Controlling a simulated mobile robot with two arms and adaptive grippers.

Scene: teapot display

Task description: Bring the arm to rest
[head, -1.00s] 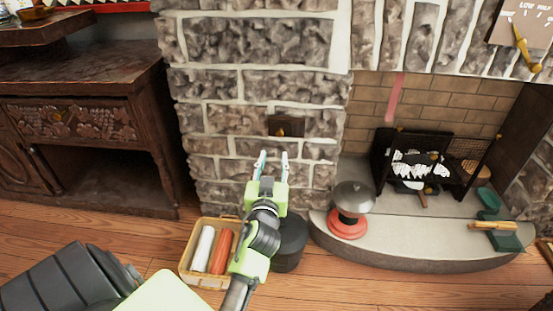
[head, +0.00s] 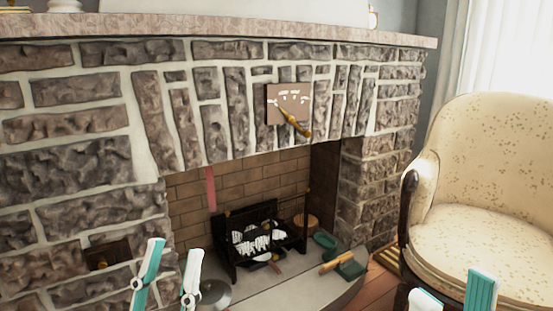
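My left gripper (head: 175,248) is at the bottom left of the head view. Its two teal and white fingers point up and stand apart, with nothing visible between them. It appears in front of the lower stone wall and the hearth's left side. My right gripper (head: 454,281) is at the bottom right edge, in front of the armchair. Its two fingers are also apart with nothing visible between them. Both arms below the fingers are out of the picture.
A stone fireplace (head: 80,175) fills the left and middle. Its hearth holds a black grate (head: 255,240), a grey domed object (head: 215,294) and a green item (head: 350,265). A cream armchair (head: 490,150) stands at the right. A brown valve plate (head: 290,100) is on the wall.

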